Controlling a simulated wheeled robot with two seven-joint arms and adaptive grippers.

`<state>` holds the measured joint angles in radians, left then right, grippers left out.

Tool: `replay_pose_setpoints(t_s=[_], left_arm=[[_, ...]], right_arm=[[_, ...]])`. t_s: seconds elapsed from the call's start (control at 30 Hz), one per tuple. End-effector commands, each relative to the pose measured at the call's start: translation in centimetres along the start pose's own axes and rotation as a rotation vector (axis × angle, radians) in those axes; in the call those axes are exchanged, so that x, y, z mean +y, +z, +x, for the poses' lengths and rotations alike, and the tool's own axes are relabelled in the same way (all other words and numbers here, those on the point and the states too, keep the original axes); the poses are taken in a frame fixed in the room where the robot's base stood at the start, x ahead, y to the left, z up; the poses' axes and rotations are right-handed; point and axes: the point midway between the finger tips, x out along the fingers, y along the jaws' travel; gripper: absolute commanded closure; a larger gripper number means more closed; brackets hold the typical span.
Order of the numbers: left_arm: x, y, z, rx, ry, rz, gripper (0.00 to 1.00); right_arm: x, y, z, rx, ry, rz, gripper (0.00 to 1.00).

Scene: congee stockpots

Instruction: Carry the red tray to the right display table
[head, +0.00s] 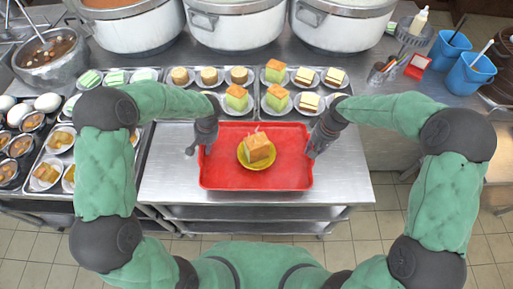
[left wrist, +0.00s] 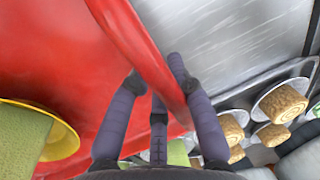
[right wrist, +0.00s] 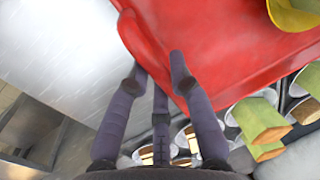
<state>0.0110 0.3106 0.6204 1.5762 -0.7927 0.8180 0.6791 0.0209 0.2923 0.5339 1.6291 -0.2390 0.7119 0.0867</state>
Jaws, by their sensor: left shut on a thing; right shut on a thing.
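The red tray (head: 225,178) is in the middle of the head view, over a steel table with a shelf below. On it stands a yellow plate (head: 243,160) with a piece of orange-topped cake (head: 258,147). My left gripper (head: 207,148) is shut on the tray's left rim; the left wrist view shows its fingers (left wrist: 155,85) on either side of the red rim. My right gripper (head: 313,152) is shut on the tray's right rim, and its fingers (right wrist: 160,75) straddle the rim in the right wrist view. I cannot tell whether the tray touches the table.
The steel table (head: 345,185) is bare around the tray. Bowls and eggs (head: 47,102) are at the left. Tiled floor lies in front.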

Motion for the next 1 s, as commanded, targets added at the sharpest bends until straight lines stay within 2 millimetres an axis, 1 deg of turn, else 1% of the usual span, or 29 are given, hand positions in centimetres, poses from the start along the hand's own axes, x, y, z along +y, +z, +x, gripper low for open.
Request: replay_pose_setpoints(t_s=[0.03, 0.63, 1.0], left_arm=[[0.5, 0.2, 0.1, -0.002, 0.005, 0.005, 1.0], [0.5, 0.2, 0.3, -0.002, 0.005, 0.005, 1.0], [0.8, 0.2, 1.4, -0.002, 0.005, 0.005, 1.0]], right_arm=[[-0.5, 0.1, 0.1, -0.002, -0.005, -0.002, 1.0], [-0.4, 0.1, 0.3, -0.002, -0.005, -0.002, 1.0], [-0.2, 0.1, 1.4, -0.002, -0.005, -0.002, 1.0]])
